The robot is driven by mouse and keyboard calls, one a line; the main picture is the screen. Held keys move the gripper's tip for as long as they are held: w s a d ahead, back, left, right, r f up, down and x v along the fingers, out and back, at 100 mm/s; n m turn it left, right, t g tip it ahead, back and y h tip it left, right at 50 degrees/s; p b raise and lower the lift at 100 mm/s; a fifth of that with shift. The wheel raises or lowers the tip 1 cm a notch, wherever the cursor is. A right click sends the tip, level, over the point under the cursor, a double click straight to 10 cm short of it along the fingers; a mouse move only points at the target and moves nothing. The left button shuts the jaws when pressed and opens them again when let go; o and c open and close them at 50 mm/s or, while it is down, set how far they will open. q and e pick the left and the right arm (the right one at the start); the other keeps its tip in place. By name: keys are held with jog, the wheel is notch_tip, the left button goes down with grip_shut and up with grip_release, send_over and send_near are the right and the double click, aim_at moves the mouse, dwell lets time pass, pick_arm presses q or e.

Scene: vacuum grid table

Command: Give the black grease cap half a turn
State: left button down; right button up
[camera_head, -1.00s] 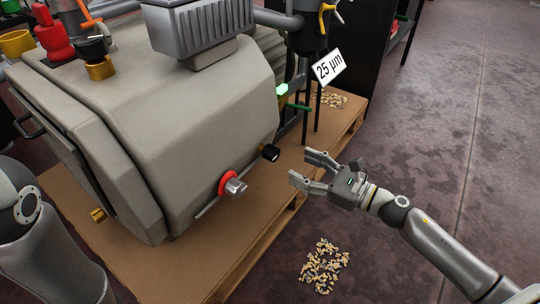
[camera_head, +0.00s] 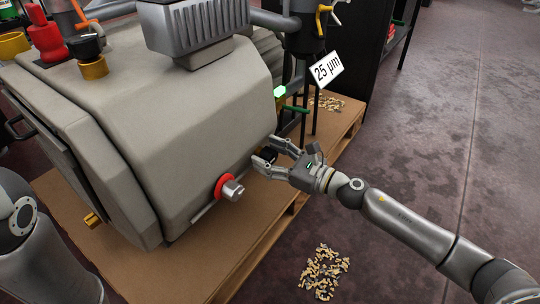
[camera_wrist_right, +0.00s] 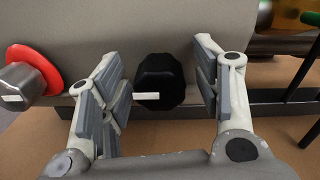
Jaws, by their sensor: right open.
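The black grease cap (camera_head: 268,155) sticks out low on the end of the grey machine (camera_head: 215,110). In the head view it is partly covered by my right gripper (camera_head: 266,154). In the right wrist view the cap (camera_wrist_right: 160,80) is a dark faceted knob, with a white bar reaching out to the left at its lower left. My right gripper (camera_wrist_right: 162,75) is open, with one finger on each side of the cap and a visible gap on both sides. My left gripper is out of view; only a part of my left arm shows.
A silver knob on a red collar (camera_head: 230,188) sits just left of the cap, and also shows in the wrist view (camera_wrist_right: 22,80). A green-handled part (camera_head: 296,108) and dark posts stand behind. The machine rests on a cardboard-topped pallet (camera_head: 180,262). Chips (camera_head: 324,272) lie on the floor.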

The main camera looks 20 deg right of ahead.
jog(key=shift+c, duration=0.3)
jog(key=c, duration=0.9)
jog(key=shift+c, duration=0.2)
jog(key=shift+m, duration=0.4)
jog(key=shift+c, duration=0.2)
